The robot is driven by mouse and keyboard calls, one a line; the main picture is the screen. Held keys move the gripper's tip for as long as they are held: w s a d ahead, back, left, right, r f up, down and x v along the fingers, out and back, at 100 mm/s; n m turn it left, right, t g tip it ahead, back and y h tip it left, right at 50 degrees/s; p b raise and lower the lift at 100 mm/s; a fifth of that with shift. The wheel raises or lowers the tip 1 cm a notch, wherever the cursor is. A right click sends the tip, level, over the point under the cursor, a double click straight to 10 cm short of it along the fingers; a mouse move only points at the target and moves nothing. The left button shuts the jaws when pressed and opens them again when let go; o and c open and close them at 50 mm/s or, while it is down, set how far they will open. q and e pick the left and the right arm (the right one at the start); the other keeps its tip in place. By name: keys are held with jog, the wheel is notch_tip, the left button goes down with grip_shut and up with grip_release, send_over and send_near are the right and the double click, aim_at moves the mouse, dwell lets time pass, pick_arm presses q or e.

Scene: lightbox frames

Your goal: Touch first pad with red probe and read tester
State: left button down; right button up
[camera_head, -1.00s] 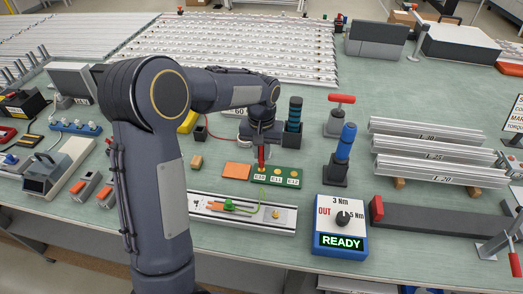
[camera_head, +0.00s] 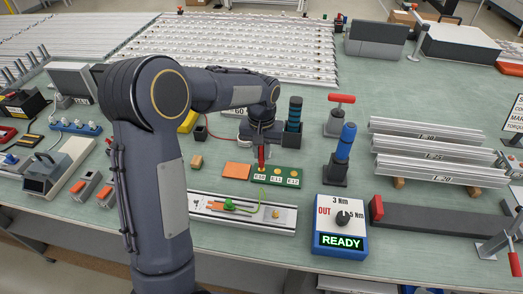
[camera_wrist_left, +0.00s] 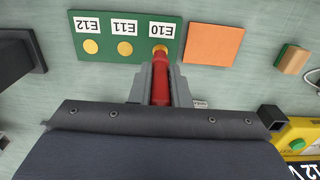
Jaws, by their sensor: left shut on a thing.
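My left gripper (camera_head: 262,143) points down and is shut on the red probe (camera_head: 262,158). The probe also shows between the fingers in the left wrist view (camera_wrist_left: 160,88). A green board (camera_head: 252,171) carries three round gold pads labelled E10, E11 and E12. The probe's tip is at the E10 pad (camera_wrist_left: 160,48) and covers part of it; it appears to touch. The E11 pad (camera_wrist_left: 125,48) and E12 pad (camera_wrist_left: 91,47) are uncovered. A yellow device (camera_wrist_left: 300,135) with a green spot, probably the tester, is cut off; its reading is not fully visible. My right gripper is out of view.
An orange block (camera_head: 237,169) lies beside the board. A metal rail fixture (camera_head: 285,223) lies in front. A blue-and-white box (camera_head: 340,220) reads READY. A blue-handled tool (camera_head: 346,143) stands to the right, near stacked metal profiles (camera_head: 430,153).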

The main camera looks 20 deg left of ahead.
pick_arm(q)
jog(key=shift+s, duration=0.1)
jog(key=shift+r+p, duration=2.45)
jog(key=shift+r, duration=0.6)
jog(key=shift+f, duration=0.1)
